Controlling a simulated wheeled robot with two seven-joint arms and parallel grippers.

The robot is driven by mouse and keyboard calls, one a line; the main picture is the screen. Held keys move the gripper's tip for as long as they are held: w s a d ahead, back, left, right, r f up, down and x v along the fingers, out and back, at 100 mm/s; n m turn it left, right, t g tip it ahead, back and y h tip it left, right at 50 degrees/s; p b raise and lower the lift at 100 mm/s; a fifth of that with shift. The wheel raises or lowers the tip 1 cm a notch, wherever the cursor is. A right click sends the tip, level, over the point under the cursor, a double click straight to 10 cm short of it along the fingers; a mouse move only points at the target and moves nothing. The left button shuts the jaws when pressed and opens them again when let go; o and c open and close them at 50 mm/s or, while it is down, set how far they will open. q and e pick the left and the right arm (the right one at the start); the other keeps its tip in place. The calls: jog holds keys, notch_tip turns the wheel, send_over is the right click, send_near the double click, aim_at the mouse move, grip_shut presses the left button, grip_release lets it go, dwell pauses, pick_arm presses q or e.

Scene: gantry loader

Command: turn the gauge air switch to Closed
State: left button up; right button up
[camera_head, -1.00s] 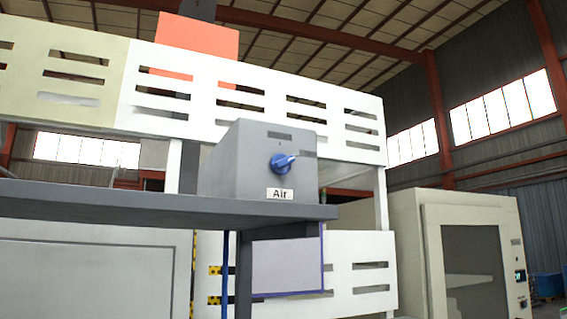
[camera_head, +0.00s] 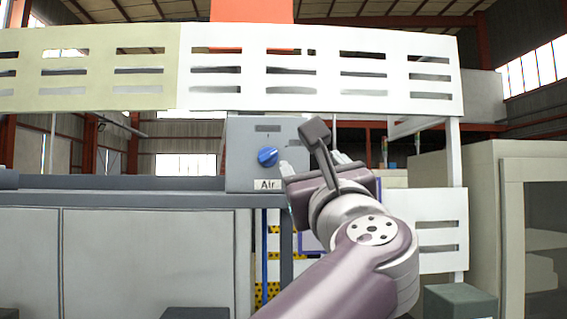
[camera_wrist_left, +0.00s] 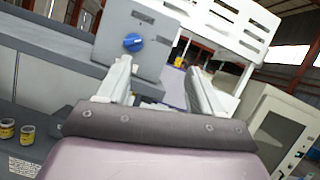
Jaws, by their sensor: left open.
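The gauge air switch is a blue round knob (camera_head: 267,156) on the front of a grey box (camera_head: 240,180) with an "Air" label under it. The direction its pointer faces is too small to read surely. My left gripper (camera_head: 312,162) is in front of the box's right side, to the right of the knob. It is open and apart from the knob. In the left wrist view, the knob (camera_wrist_left: 133,42) shows beyond the open fingers (camera_wrist_left: 158,70), nearer the left finger, with nothing between them. My right gripper is not in view.
The grey box stands at the right end of a dark grey shelf (camera_head: 120,198). White slotted panels (camera_head: 320,70) run behind and above it. A beige cabinet (camera_head: 535,210) stands at right. In the left wrist view, small yellow cans (camera_wrist_left: 27,133) sit at lower left.

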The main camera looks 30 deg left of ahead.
pick_arm(q)
jog(key=f+n+g+y, duration=0.1)
jog(key=n+g, duration=0.1)
jog(key=n, duration=0.2)
jog(key=n+p, duration=0.1)
jog(key=p, duration=0.3)
send_near(269, 157)
jog(key=a, duration=0.2)
jog(key=w+r+p, duration=0.2)
jog(key=w, duration=0.1)
jog(key=w+a+r+p, duration=0.1)
jog(key=shift+w+p, duration=0.25)
jog(key=shift+p, duration=0.15)
jog(key=shift+w+a+f+p, duration=0.1)
jog(key=shift+w+a+p, duration=0.15)
jog(key=shift+w+a, duration=0.25)
jog(key=shift+w+a+p, duration=0.25)
jog(key=shift+w+a, duration=0.1)
jog(key=shift+a, duration=0.55)
jog(key=shift+s+d, duration=0.1)
jog(key=shift+d, duration=0.1)
jog(key=shift+c, duration=0.3)
jog(key=shift+d, duration=0.2)
jog(key=c, duration=1)
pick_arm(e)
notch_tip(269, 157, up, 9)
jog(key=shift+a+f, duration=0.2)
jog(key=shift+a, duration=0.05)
